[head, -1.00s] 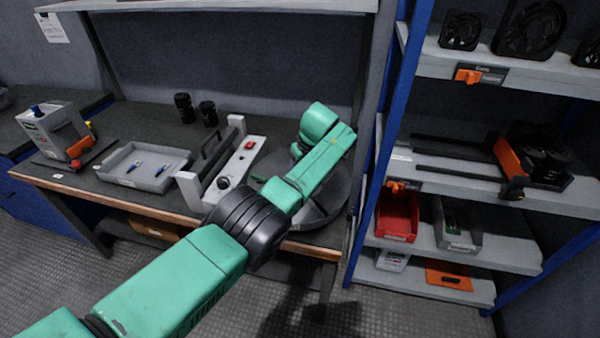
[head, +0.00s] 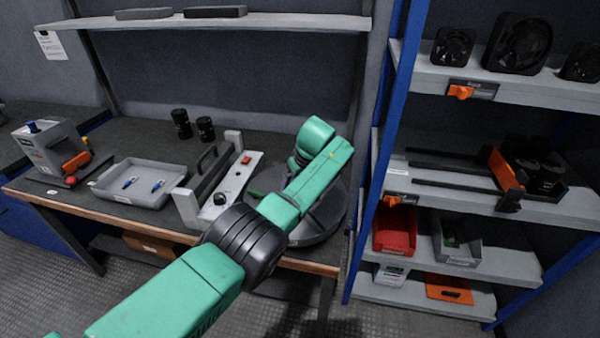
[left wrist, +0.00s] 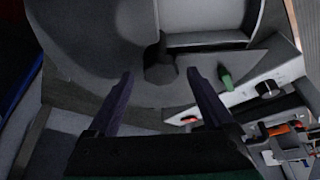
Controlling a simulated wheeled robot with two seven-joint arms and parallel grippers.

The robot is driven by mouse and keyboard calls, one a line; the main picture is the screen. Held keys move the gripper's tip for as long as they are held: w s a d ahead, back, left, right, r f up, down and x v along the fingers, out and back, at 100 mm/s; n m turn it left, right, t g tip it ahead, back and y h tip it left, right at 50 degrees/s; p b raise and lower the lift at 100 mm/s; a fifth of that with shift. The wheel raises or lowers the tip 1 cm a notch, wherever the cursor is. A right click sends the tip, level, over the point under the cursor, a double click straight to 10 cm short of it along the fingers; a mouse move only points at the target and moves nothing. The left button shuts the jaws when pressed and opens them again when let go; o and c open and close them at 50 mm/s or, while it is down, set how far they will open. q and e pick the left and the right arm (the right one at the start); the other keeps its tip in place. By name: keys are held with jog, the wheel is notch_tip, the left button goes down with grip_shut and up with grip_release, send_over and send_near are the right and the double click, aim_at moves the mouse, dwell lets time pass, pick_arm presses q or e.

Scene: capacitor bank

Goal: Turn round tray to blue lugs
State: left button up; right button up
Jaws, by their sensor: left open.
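The round tray (head: 328,215) is a dark grey disc at the right end of the workbench, largely hidden by my left arm in the head view. In the left wrist view its surface (left wrist: 85,50) fills the upper left, with dividers and a dark upright post (left wrist: 160,63). A small green piece (left wrist: 225,78) lies to the right of the post. My left gripper (left wrist: 160,74) is open, with the post showing between its fingertips; contact cannot be told. I see no blue lugs on the visible part of the tray. My right gripper is not in view.
A white-topped device (head: 230,187) with a handle and red switch stands left of the round tray. A grey tray (head: 108,186) with two blue-and-white pieces lies farther left. A shelving rack with a blue post (head: 372,190) rises close on the right. Two black cylinders (head: 205,130) stand behind.

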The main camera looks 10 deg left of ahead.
pick_arm(q)
jog(key=p+v, duration=0.1)
jog(key=v, duration=0.2)
jog(key=shift+w+r+p, duration=0.1)
jog(key=shift+p, duration=0.3)
jog(key=b+v, duration=0.1)
jog(key=v, duration=1)
